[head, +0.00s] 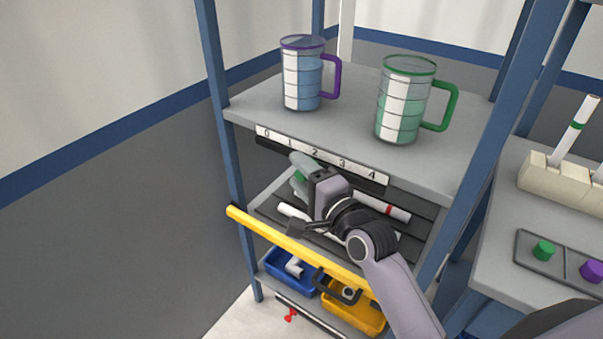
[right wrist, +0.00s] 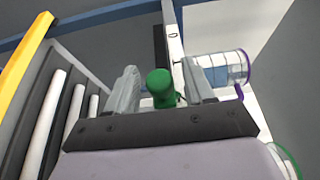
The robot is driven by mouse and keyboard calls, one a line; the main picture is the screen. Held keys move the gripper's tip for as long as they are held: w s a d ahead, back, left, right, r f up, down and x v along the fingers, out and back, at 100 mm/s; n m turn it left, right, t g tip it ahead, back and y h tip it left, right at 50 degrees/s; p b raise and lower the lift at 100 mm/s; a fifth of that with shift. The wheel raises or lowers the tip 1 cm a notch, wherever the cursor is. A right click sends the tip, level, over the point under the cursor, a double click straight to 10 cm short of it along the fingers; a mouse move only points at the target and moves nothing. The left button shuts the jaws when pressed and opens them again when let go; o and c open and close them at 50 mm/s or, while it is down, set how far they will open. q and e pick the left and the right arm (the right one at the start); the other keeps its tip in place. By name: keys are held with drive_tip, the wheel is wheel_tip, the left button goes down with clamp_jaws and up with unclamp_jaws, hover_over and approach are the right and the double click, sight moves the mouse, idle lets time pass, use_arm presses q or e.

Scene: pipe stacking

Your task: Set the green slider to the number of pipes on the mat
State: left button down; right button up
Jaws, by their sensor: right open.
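The number strip (head: 343,163), marked 0 to 4, runs along the upper shelf's front edge above a dark rail. The green slider (right wrist: 160,84) stands between the two fingers of my right gripper (right wrist: 158,88). The gripper is open, with a finger on each side of the knob; contact is unclear. In the head view only a bit of green (head: 298,175) shows beside the fingers, so its number is hard to read. White pipes lie on the dark grooved mat (head: 265,208) below; one pipe (head: 398,212) has a red band. The right wrist view shows three pipes (right wrist: 45,118). My left gripper is out of view.
Two measuring jugs, purple-rimmed (head: 301,75) and green-rimmed (head: 403,98), stand on the upper shelf. A yellow bar (head: 300,250) crosses in front of the mat. Blue (head: 276,276) and yellow (head: 362,320) bins sit below. A side table (head: 500,215) is at right.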

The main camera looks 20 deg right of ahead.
clamp_jaws()
drive_tip(key=shift+s+d+p, duration=0.3)
drive_tip(key=shift+s+p, duration=0.05)
drive_tip(key=s+d+p, duration=0.1)
drive_tip(key=s, duration=0.1)
drive_tip(key=s+d+p, duration=0.1)
drive_tip(key=s+d, duration=0.1)
unclamp_jaws()
